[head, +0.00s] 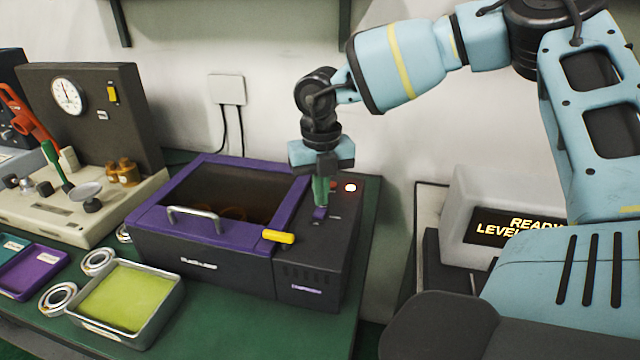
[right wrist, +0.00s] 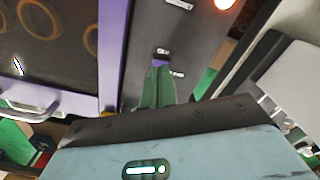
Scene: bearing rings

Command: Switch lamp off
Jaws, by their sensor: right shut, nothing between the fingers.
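My left gripper is not in view.
A yellow handle (head: 278,236) sticks out at the machine's front. A tray with a yellow-green pad (head: 128,297) and bearing rings (head: 58,299) lie at front left. A gauge stand (head: 95,105) is behind. A grey display box (head: 485,215) stands right of the bench.

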